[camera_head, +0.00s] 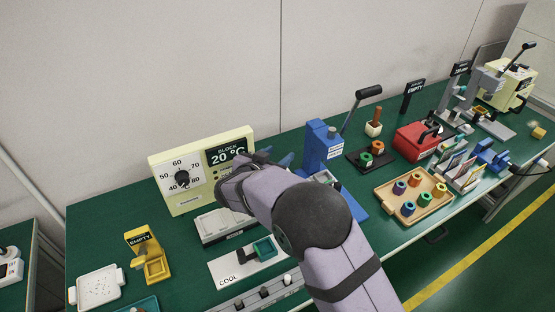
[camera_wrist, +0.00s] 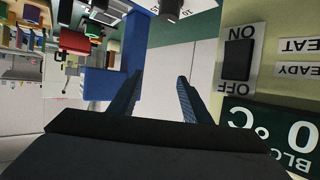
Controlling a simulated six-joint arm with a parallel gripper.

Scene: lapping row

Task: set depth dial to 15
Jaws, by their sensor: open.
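My gripper (camera_head: 283,160) is in front of the right end of the cream heater unit, with its fingers toward the blue press. In the wrist view my gripper (camera_wrist: 155,88) is open, with nothing between its fingers. A black knob (camera_wrist: 171,8) beside a white plate marked 10 is cut off at the top of the wrist view; I cannot tell if this is the depth dial. In the head view a pale plate (camera_head: 323,176) at the foot of the blue press (camera_head: 321,147) is partly hidden by my arm. No pointer setting is readable there.
The cream heater unit (camera_head: 160,160) carries a black dial (camera_head: 182,179) marked 40 to 80 and a 20 °C display (camera_head: 225,153). Its ON/OFF switch (camera_wrist: 237,58) is close to my right finger. A COOL plate (camera_head: 225,271) and wooden tray (camera_head: 385,196) flank my arm.

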